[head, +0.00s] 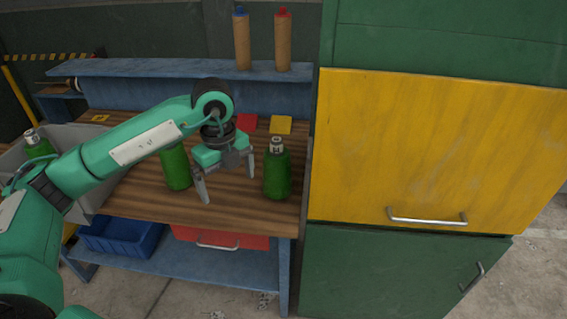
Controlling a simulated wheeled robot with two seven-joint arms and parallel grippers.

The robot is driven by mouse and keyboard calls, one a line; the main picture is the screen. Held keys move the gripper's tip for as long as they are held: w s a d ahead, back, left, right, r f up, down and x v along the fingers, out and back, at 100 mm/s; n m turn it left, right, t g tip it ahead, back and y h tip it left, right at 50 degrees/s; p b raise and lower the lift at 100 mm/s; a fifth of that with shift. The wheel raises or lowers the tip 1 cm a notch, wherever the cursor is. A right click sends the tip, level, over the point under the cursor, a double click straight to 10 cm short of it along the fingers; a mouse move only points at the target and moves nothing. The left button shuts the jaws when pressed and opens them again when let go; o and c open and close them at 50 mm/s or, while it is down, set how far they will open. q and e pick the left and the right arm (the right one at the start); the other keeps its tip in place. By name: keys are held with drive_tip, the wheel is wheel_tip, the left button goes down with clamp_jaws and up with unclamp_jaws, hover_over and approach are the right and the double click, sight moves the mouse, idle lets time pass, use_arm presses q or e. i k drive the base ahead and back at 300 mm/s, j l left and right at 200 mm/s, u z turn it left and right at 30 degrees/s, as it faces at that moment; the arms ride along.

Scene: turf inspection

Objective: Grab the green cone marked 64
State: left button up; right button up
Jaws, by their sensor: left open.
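A green cone (277,175) with a white marked top stands upright on the wooden bench top (140,203), right of my left gripper. A second green cone (177,170) stands to the left of the gripper, its top hidden by my arm. A third green cone (38,146) shows in the grey bin at far left. The marks on the tops are too small to read surely. My left gripper (228,185) is open and empty, its fingers pointing down between the two bench cones. My right gripper is not in view.
A red square (247,122) and a yellow square (281,125) lie behind the cones. Two brown tubes (242,44) (283,43) stand on the blue shelf (170,69). A yellow and green cabinet (430,150) closes off the right. The grey bin (88,135) stands left.

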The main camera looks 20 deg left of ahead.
sight(276, 168)
drive_tip(key=i, duration=1)
